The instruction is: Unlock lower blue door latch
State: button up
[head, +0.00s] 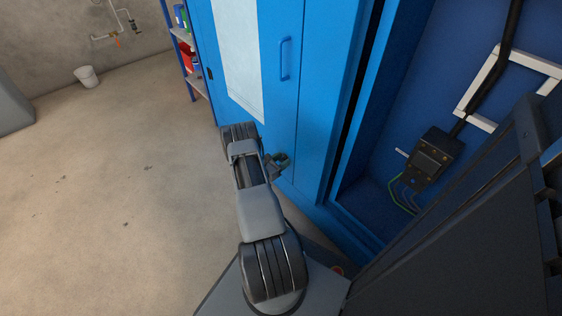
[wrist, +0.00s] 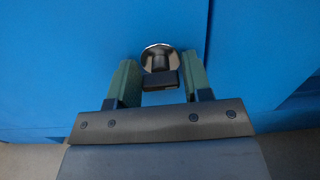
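The lower latch (wrist: 158,60) is a round metal disc with a dark knob on the blue door (wrist: 60,45). In the wrist view it sits between the tips of my gripper (wrist: 160,82). The two green fingers stand apart, one on each side of the dark knob, with visible gaps. In the head view my gripper (head: 280,162) is close to the lower part of the blue door (head: 284,115). The latch is hidden there behind my gripper and arm.
A blue handle (head: 285,58) is higher on the door. To the right is an open blue cabinet bay with a dark electrical box (head: 433,157) and cables. A shelf (head: 188,50) stands behind, and a white bucket (head: 87,77) is far left. The floor at left is clear.

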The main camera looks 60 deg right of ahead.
jog(key=c, duration=0.6)
jog(key=shift+n, duration=0.3)
jog(key=n, duration=0.8)
jog(key=shift+n, duration=0.3)
jog(key=n, duration=0.8)
jog(key=shift+w, duration=0.1)
jog(key=shift+n, duration=0.5)
